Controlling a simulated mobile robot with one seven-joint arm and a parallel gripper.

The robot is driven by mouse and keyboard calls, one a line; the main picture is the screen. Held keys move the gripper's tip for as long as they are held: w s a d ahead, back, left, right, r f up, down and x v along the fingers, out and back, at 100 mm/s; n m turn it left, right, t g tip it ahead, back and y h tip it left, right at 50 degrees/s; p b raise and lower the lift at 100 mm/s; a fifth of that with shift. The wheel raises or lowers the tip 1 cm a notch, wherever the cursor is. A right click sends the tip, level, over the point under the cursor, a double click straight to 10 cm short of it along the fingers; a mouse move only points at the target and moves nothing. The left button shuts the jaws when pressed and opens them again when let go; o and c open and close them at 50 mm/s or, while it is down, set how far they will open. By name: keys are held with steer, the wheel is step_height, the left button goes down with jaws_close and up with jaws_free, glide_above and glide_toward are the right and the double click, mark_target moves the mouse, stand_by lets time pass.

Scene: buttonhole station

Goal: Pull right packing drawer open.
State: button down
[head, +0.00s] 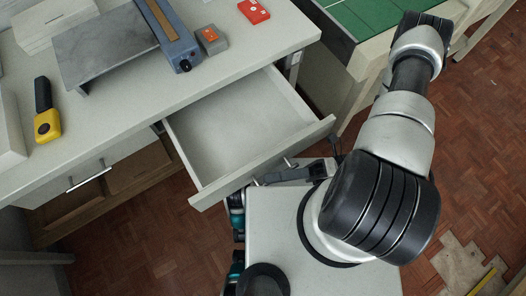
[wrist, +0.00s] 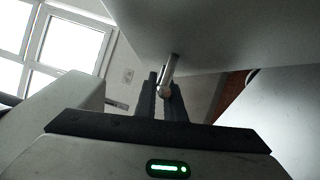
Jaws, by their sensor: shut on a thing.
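The right packing drawer (head: 240,117) is pulled well out from under the white worktop (head: 235,45). Its pale inside is empty where it shows. My gripper (head: 270,177) is at the outer side of the drawer's front panel (head: 300,142), low in the head view. In the wrist view, my gripper's dark fingers (wrist: 165,100) are shut on the drawer's metal bar handle (wrist: 172,68), with the pale drawer front above. Much of the handle is hidden by my gripper in the head view.
A left drawer with a metal handle (head: 88,179) sits under the worktop. On top lie a yellow and black tool (head: 46,124), a blue sealer-like device (head: 178,50), a grey-and-orange block (head: 212,40) and a red box (head: 253,11). A green-topped table (head: 375,25) stands at upper right.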

steer(key=shift+s+d, duration=0.65)
steer(key=shift+s, duration=0.35)
steer(key=c, duration=1.8)
jaws_free()
steer(key=shift+c, duration=0.2)
steer(key=w+d+f+b, duration=0.1)
steer(key=w+d, duration=0.1)
steer(key=d, duration=1.5)
steer(key=shift+w+f, duration=0.15)
steer(key=shift+w, duration=0.25)
steer(key=shift+d, duration=0.1)
